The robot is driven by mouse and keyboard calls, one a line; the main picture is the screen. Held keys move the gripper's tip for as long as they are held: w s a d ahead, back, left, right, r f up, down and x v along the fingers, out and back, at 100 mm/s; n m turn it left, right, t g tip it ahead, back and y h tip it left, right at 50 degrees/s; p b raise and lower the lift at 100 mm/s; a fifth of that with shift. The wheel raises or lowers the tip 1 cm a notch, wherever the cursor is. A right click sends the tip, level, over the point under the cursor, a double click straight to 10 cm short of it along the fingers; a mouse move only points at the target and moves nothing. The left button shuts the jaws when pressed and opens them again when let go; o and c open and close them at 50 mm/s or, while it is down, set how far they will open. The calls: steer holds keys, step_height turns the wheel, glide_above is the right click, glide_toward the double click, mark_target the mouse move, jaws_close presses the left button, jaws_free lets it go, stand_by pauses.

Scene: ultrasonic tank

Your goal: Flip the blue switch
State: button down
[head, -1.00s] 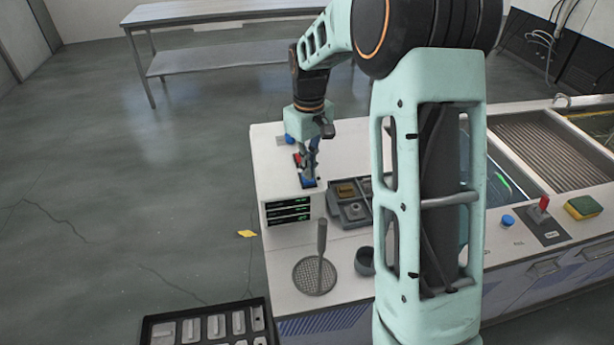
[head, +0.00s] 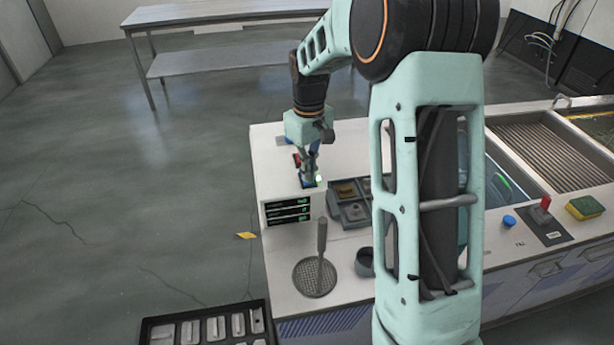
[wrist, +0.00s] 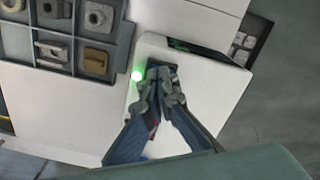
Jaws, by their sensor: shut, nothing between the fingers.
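The blue switch (head: 307,184) is on top of the white box with green displays, at its front edge. My gripper (head: 308,176) is shut with nothing between its fingers and points down at the switch, its tips at or just above it. The fingertips hide most of the switch, so I cannot tell its tilt. In the wrist view my gripper (wrist: 161,74) covers a dark switch base. A green light (wrist: 137,76) glows beside the fingertips; it also shows in the head view (head: 319,179).
A grey parts tray (wrist: 68,62) lies beside the box. A mesh strainer (head: 315,277) and dark cup (head: 364,262) stand in front. Tank basins are at the right.

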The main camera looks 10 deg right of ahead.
steer(key=shift+r+p, duration=2.65)
steer(key=shift+r, duration=0.75)
